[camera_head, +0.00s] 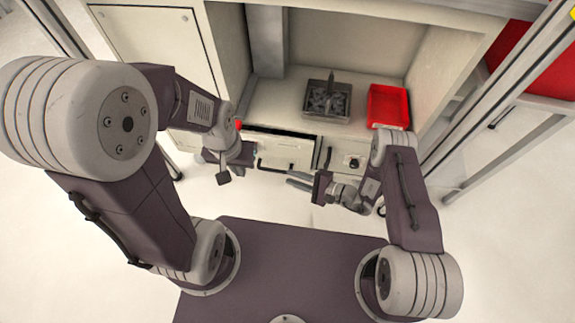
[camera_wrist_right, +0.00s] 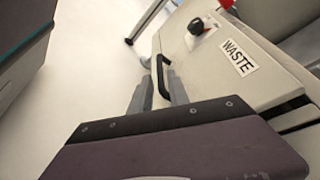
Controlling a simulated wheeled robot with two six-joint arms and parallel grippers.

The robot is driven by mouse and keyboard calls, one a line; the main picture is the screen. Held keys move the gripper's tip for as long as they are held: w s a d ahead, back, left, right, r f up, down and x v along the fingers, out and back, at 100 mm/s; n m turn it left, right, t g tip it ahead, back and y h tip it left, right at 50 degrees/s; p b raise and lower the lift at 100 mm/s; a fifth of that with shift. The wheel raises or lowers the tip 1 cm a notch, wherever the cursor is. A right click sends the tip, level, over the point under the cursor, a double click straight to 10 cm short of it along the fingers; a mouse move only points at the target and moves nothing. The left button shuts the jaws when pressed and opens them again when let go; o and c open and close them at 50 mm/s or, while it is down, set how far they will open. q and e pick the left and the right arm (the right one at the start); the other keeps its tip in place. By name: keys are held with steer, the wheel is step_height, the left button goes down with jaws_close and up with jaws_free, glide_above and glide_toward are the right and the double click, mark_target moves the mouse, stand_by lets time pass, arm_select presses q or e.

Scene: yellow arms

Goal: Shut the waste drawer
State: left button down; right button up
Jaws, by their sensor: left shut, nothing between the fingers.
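The waste drawer (camera_wrist_right: 218,82) has a pale front with a WASTE label (camera_wrist_right: 238,57), a dark knob and a black bar handle (camera_wrist_right: 163,76) in the right wrist view. In the head view the label cannot be read. A pale drawer front (camera_head: 288,152) there has a dark gap along its top edge. My right gripper (camera_head: 298,180) is in front of the drawers, and its two fingers (camera_wrist_right: 159,92) are apart, close by the handle. Contact with the handle cannot be told. My left gripper (camera_head: 250,154) is shut and empty near the left end of the drawer front.
A dark basket (camera_head: 327,100) and a red tray (camera_head: 388,106) stand on the counter above the drawers. Another front with a black knob (camera_head: 354,162) is at the right. Metal frame posts stand at the far right. Bare floor lies before the cabinet.

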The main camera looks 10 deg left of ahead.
mark_target(278, 172)
steer(key=b+x, duration=0.3)
steer(key=x, duration=0.2)
steer(key=f+b+x, duration=0.1)
steer(key=b+x, duration=0.1)
steer(key=x, duration=0.1)
steer(key=shift+w+d+f+b, duration=0.1)
steer(key=shift+w+f+b, duration=0.05)
steer(key=shift+w+b, duration=0.2)
steer(key=shift+w+a, duration=0.2)
steer(key=shift+a, duration=0.15)
jaws_close()
stand_by(0.8)
